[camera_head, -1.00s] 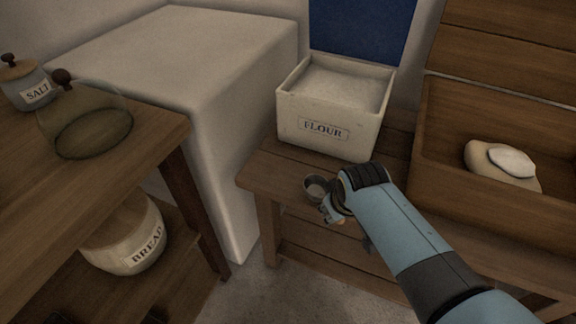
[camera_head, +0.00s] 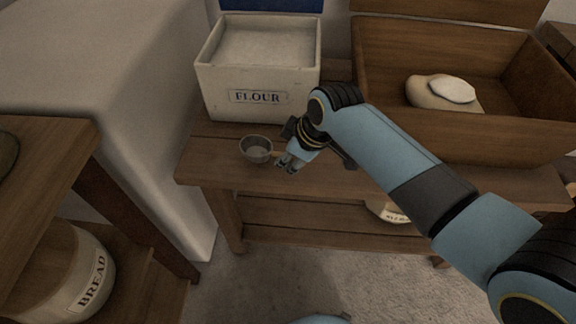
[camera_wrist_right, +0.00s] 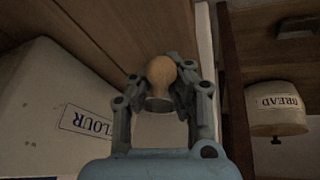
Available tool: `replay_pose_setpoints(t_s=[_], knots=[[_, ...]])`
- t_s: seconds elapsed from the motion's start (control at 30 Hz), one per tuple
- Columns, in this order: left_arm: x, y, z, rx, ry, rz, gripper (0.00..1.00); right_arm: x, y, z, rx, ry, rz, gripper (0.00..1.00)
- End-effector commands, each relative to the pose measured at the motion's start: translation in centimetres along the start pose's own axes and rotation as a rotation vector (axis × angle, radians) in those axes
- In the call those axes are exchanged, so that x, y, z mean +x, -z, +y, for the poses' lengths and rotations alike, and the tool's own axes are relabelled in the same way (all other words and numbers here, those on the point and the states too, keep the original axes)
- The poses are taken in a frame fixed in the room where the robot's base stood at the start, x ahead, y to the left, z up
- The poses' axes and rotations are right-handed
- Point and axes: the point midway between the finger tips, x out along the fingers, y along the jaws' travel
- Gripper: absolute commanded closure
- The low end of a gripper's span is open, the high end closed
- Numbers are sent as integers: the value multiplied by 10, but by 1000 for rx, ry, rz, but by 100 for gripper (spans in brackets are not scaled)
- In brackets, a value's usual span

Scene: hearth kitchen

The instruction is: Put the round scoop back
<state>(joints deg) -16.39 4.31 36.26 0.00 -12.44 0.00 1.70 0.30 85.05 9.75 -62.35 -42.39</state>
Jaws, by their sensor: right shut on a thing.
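The round scoop (camera_head: 256,149) has a grey metal bowl and shows in front of the flour box, over the left part of the low wooden bench. My right gripper (camera_head: 287,163) is shut on its handle, just right of the bowl. In the right wrist view a rounded wooden handle (camera_wrist_right: 161,70) sits between the two fingers; the bowl is not clear there. I cannot tell whether the scoop touches the bench. The white flour box (camera_head: 258,108), labelled FLOUR and open on top, stands behind the scoop, apart from it. My left gripper is not in view.
A wooden trough (camera_head: 441,134) with a pale dough-like lump (camera_head: 425,95) stands at the right on the bench (camera_head: 215,163). A white block (camera_head: 125,75) is at the left. A bread crock (camera_head: 62,275) sits on the lower left shelf.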

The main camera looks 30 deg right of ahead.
Motion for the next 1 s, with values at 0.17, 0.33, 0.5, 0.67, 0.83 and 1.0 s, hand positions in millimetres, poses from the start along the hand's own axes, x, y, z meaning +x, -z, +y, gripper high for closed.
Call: replay_pose_setpoints(t_s=[0.17,0.33,0.5,0.67,0.83,1.0], knots=[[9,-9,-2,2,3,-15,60,25,-11,-4,1,2,-2,100],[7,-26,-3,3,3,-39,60,24,-10,-4,1,0,0,100],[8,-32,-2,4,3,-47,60,27,-11,-4,1,0,-1,100],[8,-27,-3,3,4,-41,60,26,-11,-4,1,0,-1,69],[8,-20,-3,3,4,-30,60,26,-11,-4,1,0,-1,64],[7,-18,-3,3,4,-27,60,24,-10,-4,1,0,-1,64]])
